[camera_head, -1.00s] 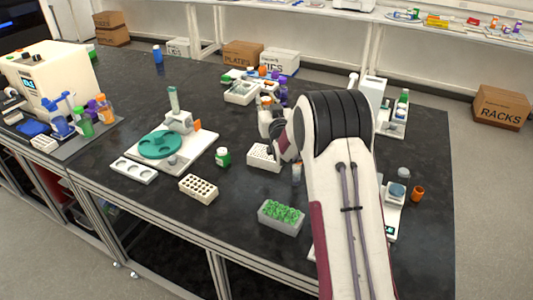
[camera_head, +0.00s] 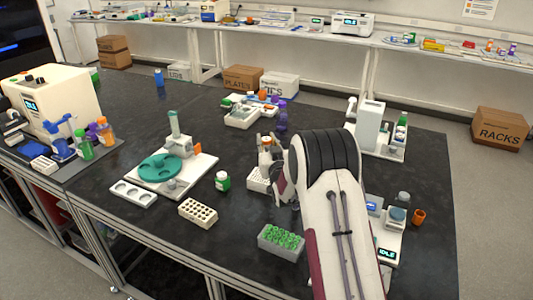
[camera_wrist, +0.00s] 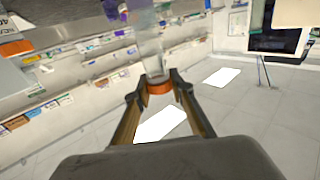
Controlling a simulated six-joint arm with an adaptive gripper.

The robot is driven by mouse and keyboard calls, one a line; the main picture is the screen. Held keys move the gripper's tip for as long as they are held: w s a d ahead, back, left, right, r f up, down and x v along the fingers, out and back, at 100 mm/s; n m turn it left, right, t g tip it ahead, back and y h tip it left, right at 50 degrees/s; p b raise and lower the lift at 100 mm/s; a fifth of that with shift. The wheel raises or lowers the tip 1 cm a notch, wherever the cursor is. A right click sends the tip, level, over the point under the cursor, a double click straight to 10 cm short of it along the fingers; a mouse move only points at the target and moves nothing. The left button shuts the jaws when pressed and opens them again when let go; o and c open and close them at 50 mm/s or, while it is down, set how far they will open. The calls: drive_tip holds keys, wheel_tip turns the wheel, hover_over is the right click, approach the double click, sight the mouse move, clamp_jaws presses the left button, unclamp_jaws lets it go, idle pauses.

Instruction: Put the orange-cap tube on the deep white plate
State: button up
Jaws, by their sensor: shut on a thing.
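My gripper (camera_wrist: 160,82) is shut on the orange-cap tube (camera_wrist: 157,87), its fingertips on either side of the orange cap. The clear tube body extends past the fingertips, up the wrist view. In the head view, an orange spot between pale fingers (camera_head: 266,143) appears to be the held cap, though small and partly hidden by my arm. Just beneath and left of it stands a white block with holes (camera_head: 257,180), which looks like the deep white plate. Its right side is hidden by my gripper. I cannot tell whether the tube touches it.
A beige holed rack (camera_head: 198,212) and green bottle (camera_head: 222,181) stand left. A tub of green pieces (camera_head: 281,243) is in front. A white tray (camera_head: 242,116) and purple bottle (camera_head: 282,115) stand behind. Bare black bench lies between the rack and tub.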

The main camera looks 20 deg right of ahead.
drive_tip(key=shift+f, duration=0.4)
drive_tip(key=shift+f, duration=0.1)
drive_tip(key=shift+f, duration=1.75)
drive_tip(key=shift+f, duration=0.15)
drive_tip(key=o, duration=0.7)
drive_tip(key=shift+s, duration=0.1)
drive_tip(key=shift+s+a, duration=0.25)
drive_tip(key=shift+s, duration=1.7)
drive_tip(key=shift+s+a, duration=0.25)
drive_tip(key=shift+s, duration=1.7)
drive_tip(key=shift+s+a, duration=0.25)
drive_tip(key=shift+s, duration=1.7)
drive_tip(key=shift+r, duration=0.25)
